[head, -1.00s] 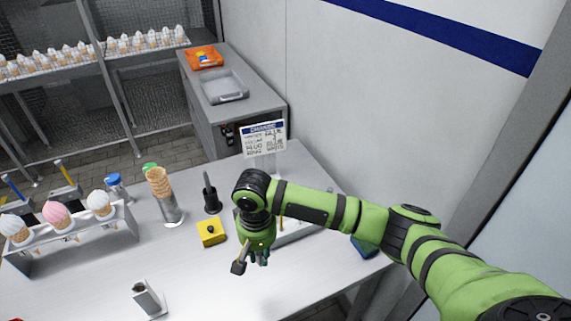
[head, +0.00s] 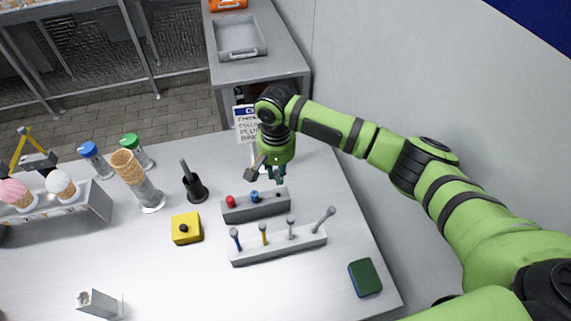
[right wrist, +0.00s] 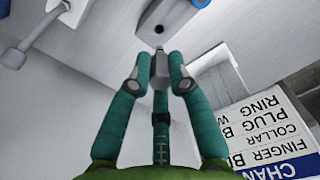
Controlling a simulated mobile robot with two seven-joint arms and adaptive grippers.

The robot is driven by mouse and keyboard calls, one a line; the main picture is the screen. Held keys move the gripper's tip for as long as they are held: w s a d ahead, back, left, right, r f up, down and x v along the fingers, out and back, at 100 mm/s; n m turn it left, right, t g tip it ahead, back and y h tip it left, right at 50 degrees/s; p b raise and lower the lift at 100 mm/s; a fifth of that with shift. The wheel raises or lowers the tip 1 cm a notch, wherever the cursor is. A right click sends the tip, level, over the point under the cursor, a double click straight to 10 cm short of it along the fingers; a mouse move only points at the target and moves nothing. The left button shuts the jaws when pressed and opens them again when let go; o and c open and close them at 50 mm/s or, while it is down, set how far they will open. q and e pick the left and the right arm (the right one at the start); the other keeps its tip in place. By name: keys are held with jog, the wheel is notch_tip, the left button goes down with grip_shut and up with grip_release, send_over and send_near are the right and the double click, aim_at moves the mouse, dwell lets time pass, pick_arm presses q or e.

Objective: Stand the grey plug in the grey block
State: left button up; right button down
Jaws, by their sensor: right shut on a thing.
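My right gripper (head: 276,172) is shut on the grey plug, which shows between the fingertips in the right wrist view (right wrist: 160,72). The plug points away from the gripper. The grey block (head: 238,211) stands on the table just below the gripper in the head view, with a red plug (head: 230,201) and a blue plug (head: 255,196) standing in it. Its empty dark hole is at the right end; it also shows just beyond the plug tip in the right wrist view (right wrist: 158,28). The plug appears apart from the block. My left gripper is not in view.
A second rack (head: 280,250) with several pegs, one tilted right, stands in front of the block. A yellow box (head: 186,229), a black holder (head: 195,190) and a cone stack (head: 128,165) stand to the left. A sign (head: 246,125) stands behind; a green sponge-like pad (head: 365,278) lies front right.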

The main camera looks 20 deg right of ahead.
jog(key=shift+s+a+r, duration=0.2)
jog(key=shift+s, duration=0.1)
jog(key=shift+w+d, duration=0.15)
jog(key=shift+f+p, duration=0.3)
jog(key=shift+p, duration=0.35)
jog(key=shift+f, duration=0.35)
jog(key=shift+f+b, duration=0.5)
jog(key=shift+f, duration=0.9)
jog(key=shift+r+p, duration=0.1)
jog(key=shift+p, duration=0.2)
pick_arm(q)
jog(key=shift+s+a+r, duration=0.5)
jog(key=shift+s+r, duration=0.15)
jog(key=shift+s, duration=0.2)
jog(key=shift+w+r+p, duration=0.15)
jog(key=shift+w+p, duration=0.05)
jog(key=shift+p, duration=0.15)
